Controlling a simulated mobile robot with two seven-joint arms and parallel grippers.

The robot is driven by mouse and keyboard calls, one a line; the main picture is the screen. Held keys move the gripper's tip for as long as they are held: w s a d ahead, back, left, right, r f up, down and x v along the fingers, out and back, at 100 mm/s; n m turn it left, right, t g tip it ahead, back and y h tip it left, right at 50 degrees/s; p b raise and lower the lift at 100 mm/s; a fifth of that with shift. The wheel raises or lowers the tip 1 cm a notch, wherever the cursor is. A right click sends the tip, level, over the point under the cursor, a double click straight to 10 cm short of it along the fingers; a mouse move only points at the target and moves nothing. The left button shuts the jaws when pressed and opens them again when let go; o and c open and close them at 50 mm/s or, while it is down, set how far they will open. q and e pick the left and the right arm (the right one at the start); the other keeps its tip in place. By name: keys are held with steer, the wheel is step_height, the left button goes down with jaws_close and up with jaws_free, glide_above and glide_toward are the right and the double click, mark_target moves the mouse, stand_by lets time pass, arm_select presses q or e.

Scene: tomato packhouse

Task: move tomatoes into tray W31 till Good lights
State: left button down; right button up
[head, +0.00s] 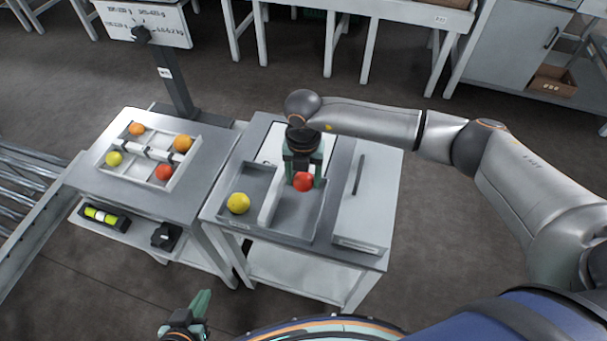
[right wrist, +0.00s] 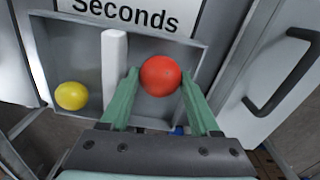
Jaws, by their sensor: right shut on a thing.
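My right gripper (head: 303,176) is shut on a red tomato (head: 302,182), at the right compartment of a grey two-part bin (head: 292,228). The right wrist view shows the red tomato (right wrist: 160,75) between the green fingers; whether it touches the bin floor is unclear. A yellow tomato (head: 238,203) lies in the left compartment. The pale tray (head: 142,178) on the left table holds several tomatoes: orange ones (head: 137,129) and (head: 183,143), a yellow-green one (head: 114,158) and a red one (head: 164,172). Its label is not readable. My left gripper (head: 195,312) is low, away from the tables; its finger gap is unclear.
A "Seconds" sign (right wrist: 130,12) stands behind the bin. A handled box (head: 362,205) is right of it. A display (head: 148,24) on a post stands behind the tray; no lit Good lamp is discernible. A roller conveyor (head: 25,190) is at far left. A gap separates the tables.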

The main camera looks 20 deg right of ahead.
steer(key=shift+f, duration=0.1)
stand_by(0.6)
steer(key=shift+f+b, duration=0.45)
steer(key=shift+f, duration=0.2)
stand_by(0.5)
steer(key=o, duration=1)
steer(key=c, duration=0.3)
steer(key=shift+c, duration=0.2)
